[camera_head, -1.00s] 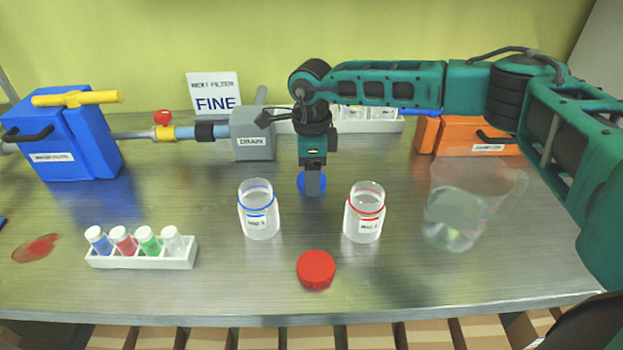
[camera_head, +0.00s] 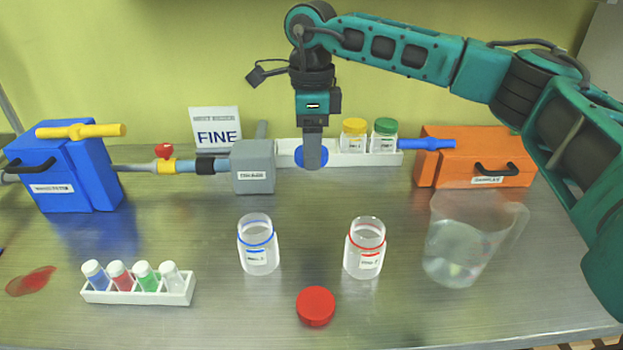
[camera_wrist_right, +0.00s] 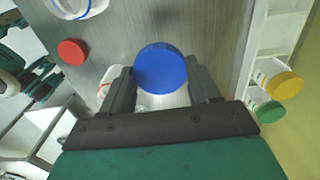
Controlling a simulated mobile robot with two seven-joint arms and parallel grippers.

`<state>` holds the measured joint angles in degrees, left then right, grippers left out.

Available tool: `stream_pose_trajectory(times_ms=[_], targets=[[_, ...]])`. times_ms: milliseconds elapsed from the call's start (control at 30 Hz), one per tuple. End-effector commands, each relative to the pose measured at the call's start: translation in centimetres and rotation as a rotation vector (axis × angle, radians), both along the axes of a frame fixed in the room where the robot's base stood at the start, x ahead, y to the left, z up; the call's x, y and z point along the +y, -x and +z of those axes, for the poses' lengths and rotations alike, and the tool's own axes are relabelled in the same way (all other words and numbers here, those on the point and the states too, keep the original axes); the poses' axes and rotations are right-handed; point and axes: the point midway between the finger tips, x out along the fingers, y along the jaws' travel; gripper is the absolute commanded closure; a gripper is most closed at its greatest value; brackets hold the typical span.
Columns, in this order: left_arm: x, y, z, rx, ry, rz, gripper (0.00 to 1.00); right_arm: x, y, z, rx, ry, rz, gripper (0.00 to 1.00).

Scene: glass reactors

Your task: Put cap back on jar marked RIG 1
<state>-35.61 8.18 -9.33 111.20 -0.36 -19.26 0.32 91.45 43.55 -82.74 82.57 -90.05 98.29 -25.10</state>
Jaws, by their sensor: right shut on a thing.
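My right gripper (camera_head: 312,160) points down and is shut on the blue cap (camera_wrist_right: 160,68), held above the table behind the two jars. In the head view its finger partly covers the cap. A clear open jar with a blue ring (camera_head: 258,246) stands upright at left centre; its small label seems to read RIG 1. It shows in part at the wrist view's top left (camera_wrist_right: 78,8). A similar open jar with a red ring (camera_head: 365,250) stands to its right, label blurred. The red cap (camera_head: 316,306) lies on the table in front.
A clear beaker (camera_head: 455,245) stands right of the jars. A white rack (camera_head: 288,150) with yellow- and green-capped jars is at the back. A vial rack (camera_head: 125,296) sits front left. Blue (camera_head: 75,185) and orange (camera_head: 475,160) housings flank the bench. Space above the open jars is clear.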

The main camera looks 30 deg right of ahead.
Motion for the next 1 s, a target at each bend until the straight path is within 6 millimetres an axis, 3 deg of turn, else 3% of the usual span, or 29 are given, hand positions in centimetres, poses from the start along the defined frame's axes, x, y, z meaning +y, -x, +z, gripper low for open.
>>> stream_pose_trajectory(times_ms=[100, 300, 767, 1000], targets=[[0.0, 0.0, 0.0, 0.000, 0.000, 0.000, 0.57, 0.0, -0.1, 2.7, -0.002, -0.001, 0.001, 0.67], [0.0, 0.0, 0.0, 0.000, 0.000, 0.000, 0.57, 0.1, 0.0, 5.2, -0.001, 0.000, 0.001, 0.67], [0.0, 0.2, -0.1, 0.004, 0.001, 0.000, 0.57, 0.0, 0.0, 5.8, 0.001, 0.000, 0.001, 0.67], [0.0, 0.5, -0.3, 0.013, -0.003, -0.003, 0.34, 0.0, 0.0, 5.7, 0.001, 0.000, 0.005, 0.67]])
